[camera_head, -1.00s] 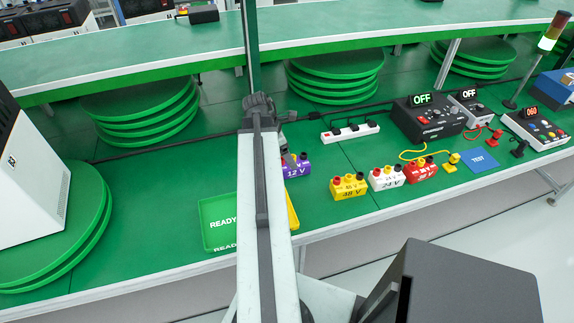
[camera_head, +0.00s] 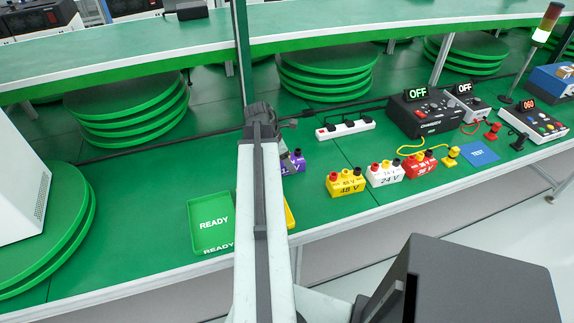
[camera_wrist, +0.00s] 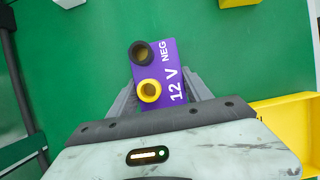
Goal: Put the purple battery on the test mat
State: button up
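The purple 12 V battery (camera_head: 298,162) stands on the green bench, partly hidden behind my arm in the head view. In the wrist view the purple battery (camera_wrist: 154,74) shows from above, with a dark and a yellow terminal. My gripper (camera_wrist: 161,80) has one finger on each side of it, at or very close to its sides. I cannot tell whether the fingers press on it. In the head view my gripper (camera_head: 296,158) is low at the battery. The blue test mat (camera_head: 480,153) lies empty farther right, marked TEST.
Yellow 48 V (camera_head: 346,183), white 24 V (camera_head: 384,176) and red (camera_head: 420,166) batteries stand between the purple one and the mat. A yellow clip (camera_head: 451,157) with its cable lies beside the mat. A green READY tray (camera_head: 211,240) is left of my arm.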

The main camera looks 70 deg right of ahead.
grip_shut()
notch_tip(320, 180, up, 10)
jog(key=p, duration=1)
jog(key=shift+r, duration=0.15)
jog(key=shift+w, duration=0.1)
